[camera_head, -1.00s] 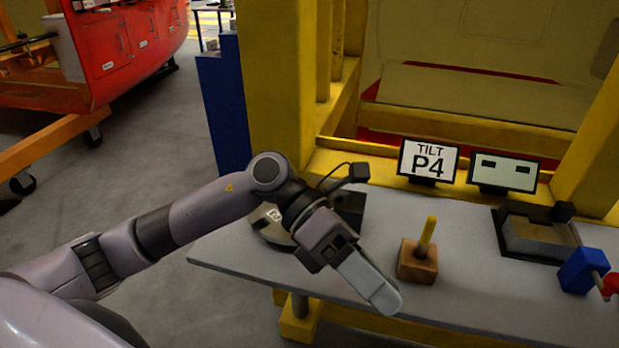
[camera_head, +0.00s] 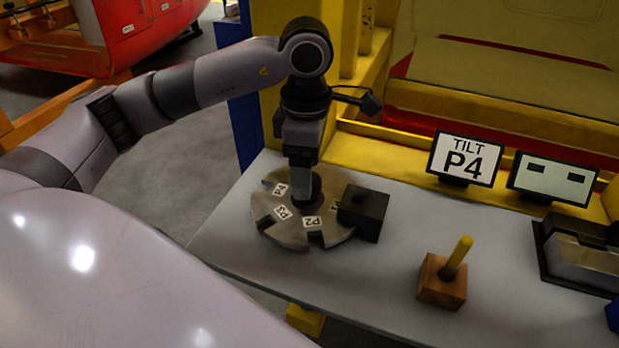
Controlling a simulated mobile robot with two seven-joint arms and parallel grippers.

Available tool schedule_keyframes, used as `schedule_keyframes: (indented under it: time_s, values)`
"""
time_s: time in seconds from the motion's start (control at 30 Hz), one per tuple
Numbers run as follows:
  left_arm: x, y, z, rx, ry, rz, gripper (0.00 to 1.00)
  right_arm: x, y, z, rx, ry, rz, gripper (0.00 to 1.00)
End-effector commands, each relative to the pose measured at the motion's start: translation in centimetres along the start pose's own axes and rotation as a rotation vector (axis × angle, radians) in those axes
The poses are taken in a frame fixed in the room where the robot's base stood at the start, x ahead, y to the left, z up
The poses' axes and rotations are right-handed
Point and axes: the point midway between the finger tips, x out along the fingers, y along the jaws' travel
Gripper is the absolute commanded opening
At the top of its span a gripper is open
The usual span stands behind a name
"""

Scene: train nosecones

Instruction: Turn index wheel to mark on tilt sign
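The index wheel (camera_head: 290,233) is a round metal disc with notches at its rim, lying flat on the grey table. Its labels P4, P3 and P2 show, and another is partly hidden by a black block (camera_head: 363,213) at its right edge. P4 is at the wheel's upper left. The tilt sign (camera_head: 465,159) reads "TILT P4" and stands at the back of the table. My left gripper (camera_head: 302,182) points down over the wheel's centre, at or just above the dark hub (camera_head: 308,193). Its fingers look close together, but their opening is unclear. My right gripper is out of view.
A wooden block with a yellow peg (camera_head: 442,281) stands on the table (camera_head: 375,282) to the right. A second display (camera_head: 553,180) with two dark rectangles stands beside the sign. A grey metal fixture (camera_head: 580,257) is at far right. Yellow beams rise behind the table.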

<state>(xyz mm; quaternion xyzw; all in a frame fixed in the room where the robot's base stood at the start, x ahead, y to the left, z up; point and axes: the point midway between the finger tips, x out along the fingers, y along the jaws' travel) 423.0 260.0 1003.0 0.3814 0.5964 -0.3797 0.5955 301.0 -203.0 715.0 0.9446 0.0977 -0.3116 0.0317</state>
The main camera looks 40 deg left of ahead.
Motion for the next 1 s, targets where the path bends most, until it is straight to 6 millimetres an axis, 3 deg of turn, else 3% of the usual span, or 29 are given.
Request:
schedule_keyframes:
  time_s: [0.23, 0.57, 0.67, 0.8, 0.83, 1.0]
  values:
    - [3.1, -0.1, 0.0, 0.001, 0.000, -0.002, 0.76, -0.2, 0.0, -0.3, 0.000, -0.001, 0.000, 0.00]
    - [3.7, 0.0, 0.0, 0.002, -0.003, -0.001, 0.76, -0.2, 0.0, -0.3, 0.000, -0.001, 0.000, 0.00]
    - [3.7, 0.0, 0.1, 0.002, -0.003, -0.001, 0.49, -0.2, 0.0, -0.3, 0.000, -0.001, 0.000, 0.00]
    - [3.7, -0.1, 0.1, 0.002, -0.003, -0.001, 0.04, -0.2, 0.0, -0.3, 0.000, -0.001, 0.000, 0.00]
    - [3.7, -0.1, 0.1, 0.002, -0.003, -0.001, 0.00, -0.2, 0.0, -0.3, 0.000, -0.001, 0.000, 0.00]
    - [3.7, 0.1, 0.1, -0.002, -0.003, -0.001, 0.00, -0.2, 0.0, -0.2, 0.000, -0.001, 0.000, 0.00]
